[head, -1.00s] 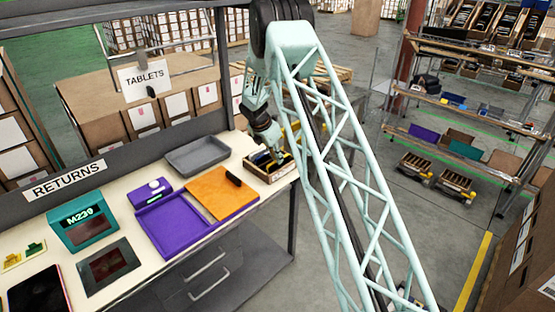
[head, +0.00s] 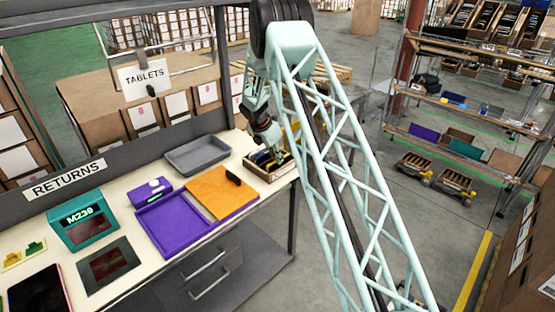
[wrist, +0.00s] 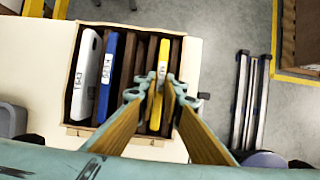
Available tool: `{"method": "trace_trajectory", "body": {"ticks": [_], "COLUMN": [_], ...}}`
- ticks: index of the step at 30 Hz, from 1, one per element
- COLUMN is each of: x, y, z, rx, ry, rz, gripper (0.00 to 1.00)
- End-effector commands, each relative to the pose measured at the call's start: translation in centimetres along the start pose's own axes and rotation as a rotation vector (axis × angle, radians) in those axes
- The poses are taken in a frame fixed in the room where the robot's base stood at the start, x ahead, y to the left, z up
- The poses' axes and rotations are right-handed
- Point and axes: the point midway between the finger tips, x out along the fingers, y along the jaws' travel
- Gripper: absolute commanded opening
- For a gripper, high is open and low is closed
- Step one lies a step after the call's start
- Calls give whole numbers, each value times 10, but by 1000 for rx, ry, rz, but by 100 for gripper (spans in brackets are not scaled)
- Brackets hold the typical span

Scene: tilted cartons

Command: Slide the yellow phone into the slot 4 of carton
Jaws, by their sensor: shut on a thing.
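The carton (wrist: 70,120) is an open wooden box with brown dividers, and it stands at the right end of the table in the head view (head: 272,175). In the wrist view a white phone (wrist: 87,75) and a blue phone (wrist: 106,78) stand in its left slots. The yellow phone (wrist: 161,68) stands on edge between dividers toward the carton's right side. My gripper (wrist: 156,92) is shut on the yellow phone, with a finger on each side. How deep the phone sits is hard to tell. My arm partly hides the carton in the head view.
A grey tray (head: 198,155) lies left of the carton. The table's edge is close to the carton's right side, with open floor beyond.

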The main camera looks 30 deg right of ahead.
Motion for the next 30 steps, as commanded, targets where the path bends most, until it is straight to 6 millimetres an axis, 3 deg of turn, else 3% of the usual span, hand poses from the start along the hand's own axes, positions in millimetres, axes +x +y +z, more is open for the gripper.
{"method": "trace_trajectory", "body": {"ticks": [2, 3, 8, 22, 30], "x": [0, 0, 0, -3, -22], "y": [0, 0, 0, 0, 0], "z": [0, 0, 0, 0, 0], "rx": [0, 0, 0, 0, -1], "ry": [0, 0, 0, 0, -1], "rz": [0, 0, 0, -1, 1], "gripper": [0, 9, 24, 24, 24]}}
